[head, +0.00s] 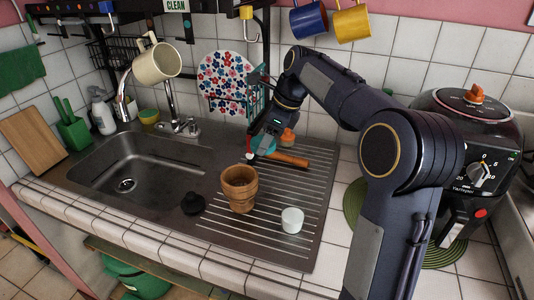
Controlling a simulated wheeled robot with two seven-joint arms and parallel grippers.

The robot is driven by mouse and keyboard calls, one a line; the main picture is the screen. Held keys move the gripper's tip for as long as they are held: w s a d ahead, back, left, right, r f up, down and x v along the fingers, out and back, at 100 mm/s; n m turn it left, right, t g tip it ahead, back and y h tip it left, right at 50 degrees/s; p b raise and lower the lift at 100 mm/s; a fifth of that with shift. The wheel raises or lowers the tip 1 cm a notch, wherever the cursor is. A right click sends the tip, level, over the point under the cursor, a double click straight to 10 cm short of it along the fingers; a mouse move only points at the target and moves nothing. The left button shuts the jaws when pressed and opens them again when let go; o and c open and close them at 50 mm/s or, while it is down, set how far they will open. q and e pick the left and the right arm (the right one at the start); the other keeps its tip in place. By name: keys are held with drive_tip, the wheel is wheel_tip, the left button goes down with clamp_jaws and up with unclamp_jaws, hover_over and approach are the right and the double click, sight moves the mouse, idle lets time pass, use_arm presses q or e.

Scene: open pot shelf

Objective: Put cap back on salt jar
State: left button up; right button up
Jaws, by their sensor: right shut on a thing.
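My right gripper (257,147) is above the back left part of the ribbed drainboard, behind a brown wooden pot. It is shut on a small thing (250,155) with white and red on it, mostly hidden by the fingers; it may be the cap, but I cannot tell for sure. A small white round jar (292,220), which may be the salt jar, stands upright on the drainboard, nearer and to the right of the gripper. A black knobbed piece (193,204) lies by the sink edge. My left gripper is not in view.
The brown wooden pot (240,188) stands between the gripper and the front edge. A wooden handle (290,158) and a teal item (265,143) lie behind it. The sink (130,165) is left; a black air fryer (470,150) is right. Mugs hang above.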

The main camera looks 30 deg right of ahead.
drive_tip(key=shift+r+p, duration=0.4)
drive_tip(key=shift+r, duration=2.05)
drive_tip(key=shift+s, duration=0.1)
